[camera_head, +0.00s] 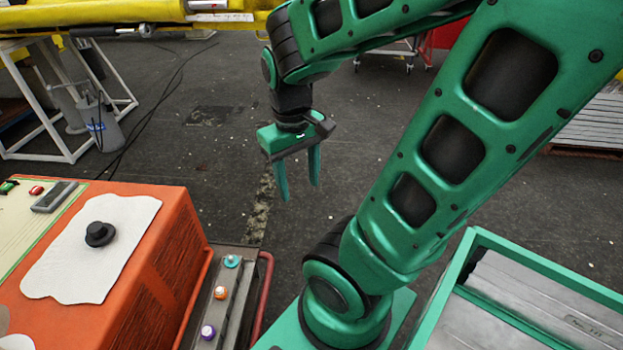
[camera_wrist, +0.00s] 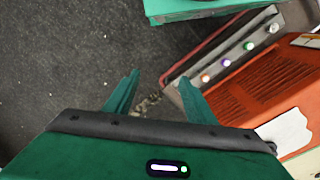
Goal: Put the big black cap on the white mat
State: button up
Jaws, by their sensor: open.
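The big black cap (camera_head: 99,234) sits upright on the white mat (camera_head: 75,268), near its middle. The mat lies on top of an orange cabinet at the left in the head view. Part of the white mat (camera_wrist: 286,135) also shows at the right edge of the wrist view. My gripper (camera_head: 299,190) is open and empty, above the floor to the right of the cabinet, well apart from the cap. In the wrist view its two fingers (camera_wrist: 157,88) are spread with nothing between them.
The orange cabinet (camera_head: 158,262) has a control panel at its far left. A grey ledge with several coloured knobs (camera_head: 220,292) runs along its right side. A green-framed crate (camera_head: 470,245) stands at lower right. Open floor (camera_head: 220,140) lies behind my gripper.

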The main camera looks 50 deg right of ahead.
jog(key=s+m, duration=0.1)
jog(key=s+r+m, duration=0.1)
jog(key=s, duration=0.1)
jog(key=s+r+m, duration=0.1)
jog(key=shift+s+d+r+y, duration=0.1)
jog(key=shift+s+r+y, duration=0.15)
jog(key=shift+y, duration=0.15)
jog(key=shift+w+f, duration=0.25)
jog(key=shift+w, duration=0.4)
dwell(0.5)
jog(key=shift+c, duration=0.5)
